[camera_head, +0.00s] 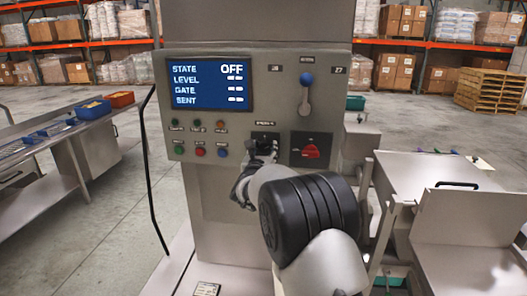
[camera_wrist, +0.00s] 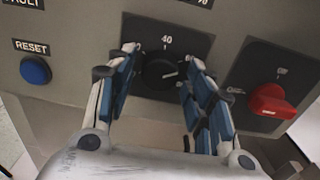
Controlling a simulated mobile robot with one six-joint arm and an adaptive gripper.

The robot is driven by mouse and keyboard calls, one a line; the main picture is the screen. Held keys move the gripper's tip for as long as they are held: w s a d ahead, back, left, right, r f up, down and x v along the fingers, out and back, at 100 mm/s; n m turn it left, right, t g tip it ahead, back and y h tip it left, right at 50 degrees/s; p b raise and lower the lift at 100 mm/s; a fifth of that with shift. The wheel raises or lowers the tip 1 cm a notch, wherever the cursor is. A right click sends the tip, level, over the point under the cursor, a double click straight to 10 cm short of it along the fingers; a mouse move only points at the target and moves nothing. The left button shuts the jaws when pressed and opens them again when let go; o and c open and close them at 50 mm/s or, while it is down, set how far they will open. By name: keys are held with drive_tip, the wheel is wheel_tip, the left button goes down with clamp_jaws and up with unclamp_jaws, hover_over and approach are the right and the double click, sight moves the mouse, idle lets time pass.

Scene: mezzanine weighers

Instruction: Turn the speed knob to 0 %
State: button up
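The speed knob (camera_wrist: 158,76) is a round black dial on a dark plate (camera_wrist: 190,42) in the wrist view, with a "40" mark above it. A pale pointer line on the knob points to the right. My gripper (camera_wrist: 161,66) has one blue-padded finger on each side of the knob, with small gaps visible, so it looks open around it. In the head view my gripper (camera_head: 256,168) reaches the panel below the display, and my arm and fingers hide most of the knob. The display (camera_head: 209,84) reads STATE OFF, with dashes for level, gate and sent.
A red rotary switch (camera_wrist: 272,100) sits right of the knob, and the blue RESET button (camera_wrist: 36,70) sits left. A blue-topped lever (camera_head: 306,90) is above. Several coloured buttons lie left. A steel table (camera_head: 60,140) with bins stands at left.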

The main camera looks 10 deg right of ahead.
drive_tip(key=c, duration=0.8)
drive_tip(key=shift+c, duration=0.2)
